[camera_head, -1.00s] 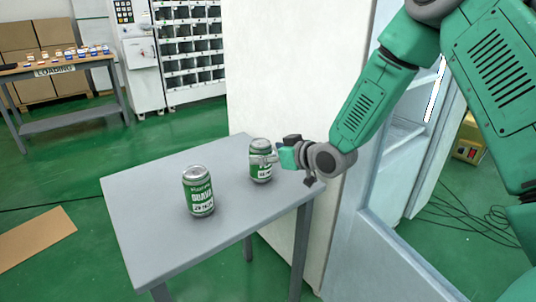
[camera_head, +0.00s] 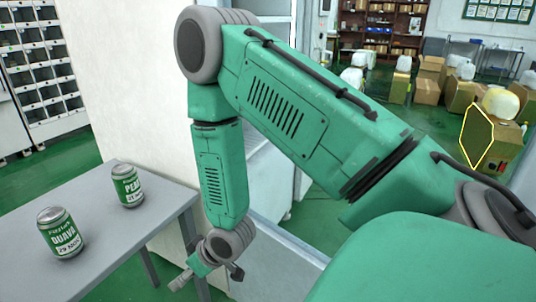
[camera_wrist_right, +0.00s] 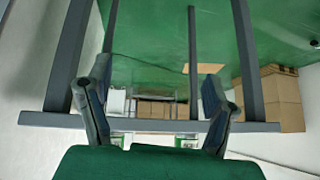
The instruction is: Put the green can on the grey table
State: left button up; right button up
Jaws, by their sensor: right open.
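Two green cans stand upright and apart on the grey table (camera_head: 140,235) in the head view. The guava can (camera_head: 60,233) is nearer, at the left. The pear can (camera_head: 127,186) is farther back, toward the white wall. My right gripper (camera_head: 180,281) is open and empty, off the right edge of the table and apart from both cans. In the right wrist view my open fingers (camera_wrist_right: 157,78) have nothing between them. The table's edge (camera_wrist_right: 160,122) and legs show upside down there, with small green-and-white parts of the cans. My left gripper is not in view.
A white panel (camera_head: 130,90) stands behind the table, next to an open cabinet-like frame. Cardboard boxes (camera_head: 430,75) and white containers are at the far right. Shelving with compartments (camera_head: 40,75) is at the far left. The table between and around the cans is clear.

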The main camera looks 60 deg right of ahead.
jog(key=s+f+g+h, duration=0.1)
jog(key=s+f+g, duration=0.2)
jog(key=s, duration=0.9)
jog(key=s+a+f+g+h, duration=0.1)
jog(key=s+f+g, duration=0.2)
jog(key=s, duration=0.9)
notch_tip(320, 180, down, 3)
jog(key=shift+s+a+r+m+g, duration=0.15)
jog(key=shift+s+m+g, duration=0.1)
jog(key=shift+m+g, duration=0.15)
